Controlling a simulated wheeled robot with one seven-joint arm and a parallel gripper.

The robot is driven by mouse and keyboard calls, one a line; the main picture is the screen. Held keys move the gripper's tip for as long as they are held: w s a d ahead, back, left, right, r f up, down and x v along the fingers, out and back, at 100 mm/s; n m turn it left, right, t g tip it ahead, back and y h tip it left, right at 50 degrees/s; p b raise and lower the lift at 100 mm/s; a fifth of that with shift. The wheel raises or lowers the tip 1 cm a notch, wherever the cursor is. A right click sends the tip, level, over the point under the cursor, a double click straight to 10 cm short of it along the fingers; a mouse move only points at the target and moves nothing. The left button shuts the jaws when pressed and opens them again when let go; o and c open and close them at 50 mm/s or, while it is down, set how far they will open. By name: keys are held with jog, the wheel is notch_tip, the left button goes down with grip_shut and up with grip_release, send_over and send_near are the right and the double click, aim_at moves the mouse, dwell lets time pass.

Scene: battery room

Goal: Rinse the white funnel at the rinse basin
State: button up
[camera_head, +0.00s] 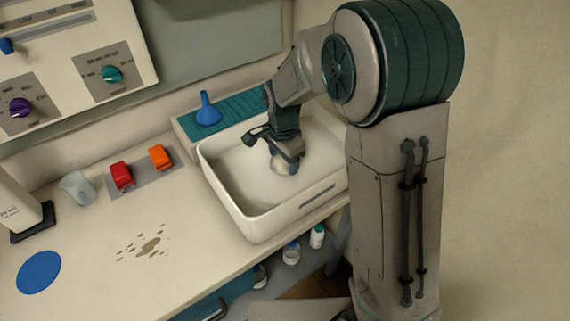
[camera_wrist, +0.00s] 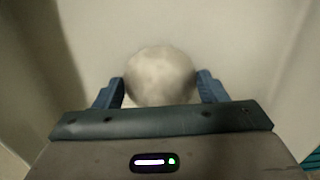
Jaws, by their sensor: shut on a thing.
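My gripper (camera_head: 286,160) reaches down into the white rinse basin (camera_head: 262,225). In the wrist view its two blue fingers are shut on a round, off-white thing, the white funnel (camera_wrist: 160,72). Only the funnel's pale rounded face shows there; its spout is hidden. In the head view the gripper mostly covers the funnel, low inside the basin walls. I cannot tell whether it touches the basin floor, and no water is visible.
A blue funnel (camera_head: 208,111) stands on a teal ribbed mat (camera_head: 240,105) behind the basin. Orange (camera_head: 160,157) and red (camera_head: 121,176) objects and a grey cup (camera_head: 77,187) stand to the left. A brown spill (camera_head: 150,246) and a blue disc (camera_head: 39,272) mark the counter.

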jog(key=shift+r+p, duration=4.75)
jog(key=shift+r, duration=1.85)
notch_tip(320, 180, up, 4)
jog(key=p, duration=0.2)
jog(key=shift+p, duration=0.4)
